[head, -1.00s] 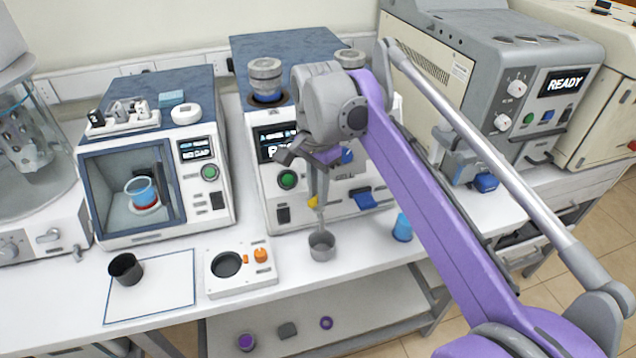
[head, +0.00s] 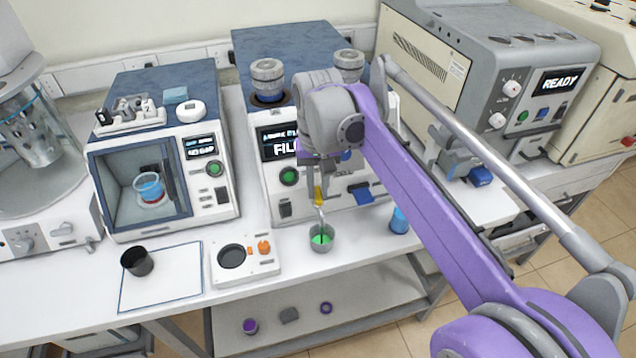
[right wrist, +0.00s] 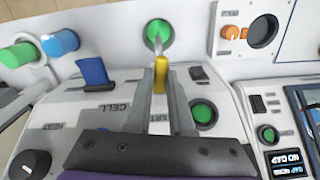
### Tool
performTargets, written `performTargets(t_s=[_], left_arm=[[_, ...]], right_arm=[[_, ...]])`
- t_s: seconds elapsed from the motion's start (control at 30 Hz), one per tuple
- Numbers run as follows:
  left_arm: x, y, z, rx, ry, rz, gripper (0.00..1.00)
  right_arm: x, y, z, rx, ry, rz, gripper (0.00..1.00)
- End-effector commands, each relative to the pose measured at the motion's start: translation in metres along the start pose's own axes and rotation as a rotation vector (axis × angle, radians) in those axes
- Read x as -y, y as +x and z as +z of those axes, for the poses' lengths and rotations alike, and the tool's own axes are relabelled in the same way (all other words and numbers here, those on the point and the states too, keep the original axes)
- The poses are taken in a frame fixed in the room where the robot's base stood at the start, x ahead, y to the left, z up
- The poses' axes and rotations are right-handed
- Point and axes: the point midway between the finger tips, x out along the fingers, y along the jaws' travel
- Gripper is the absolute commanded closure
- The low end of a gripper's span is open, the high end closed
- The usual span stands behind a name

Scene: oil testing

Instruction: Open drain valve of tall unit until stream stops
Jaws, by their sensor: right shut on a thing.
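The blue-topped white unit (head: 270,205) stands mid-table, with a lit display (head: 281,147) partly hidden by my right arm. Its yellow drain valve handle (right wrist: 161,75) sits at the front, with a metal spout (right wrist: 155,42) beyond it. My right gripper (head: 318,186) is shut on the yellow handle, and its two fingers flank it in the right wrist view (right wrist: 160,92). I cannot clearly tell a falling stream from the spout. My left gripper is out of view.
A blue cup (head: 398,221) stands right of the metal cup. Left are a white plate with an orange knob (head: 264,247), a black cup (head: 137,262) on a white mat (head: 172,283), and a chamber unit (head: 226,201). The table's front edge is close.

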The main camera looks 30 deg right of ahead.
Motion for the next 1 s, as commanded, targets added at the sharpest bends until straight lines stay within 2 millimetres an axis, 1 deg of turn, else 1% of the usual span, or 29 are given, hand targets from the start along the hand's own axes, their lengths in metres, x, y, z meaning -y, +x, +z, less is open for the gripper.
performTargets(t_s=[0.03,0.2,0.4,0.93,0.97,1.0], left_arm=[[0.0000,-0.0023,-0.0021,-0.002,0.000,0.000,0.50],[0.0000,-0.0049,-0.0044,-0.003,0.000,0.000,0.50],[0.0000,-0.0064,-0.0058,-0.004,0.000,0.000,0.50],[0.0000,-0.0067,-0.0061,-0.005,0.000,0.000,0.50],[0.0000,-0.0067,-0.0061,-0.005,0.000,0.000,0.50],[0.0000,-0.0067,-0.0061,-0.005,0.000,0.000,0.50]], right_arm=[[-0.0001,-0.0029,-0.0012,-0.004,-0.030,0.000,1.00],[-0.0002,-0.0023,-0.0012,-0.004,-0.117,0.000,1.00],[-0.0002,-0.0020,-0.0012,-0.004,-0.176,0.001,1.00],[-0.0003,-0.0016,-0.0012,-0.004,-0.197,0.001,1.00],[-0.0003,-0.0016,-0.0012,-0.004,-0.197,0.001,0.77],[-0.0003,-0.0015,-0.0012,-0.004,-0.197,0.001,0.69]])
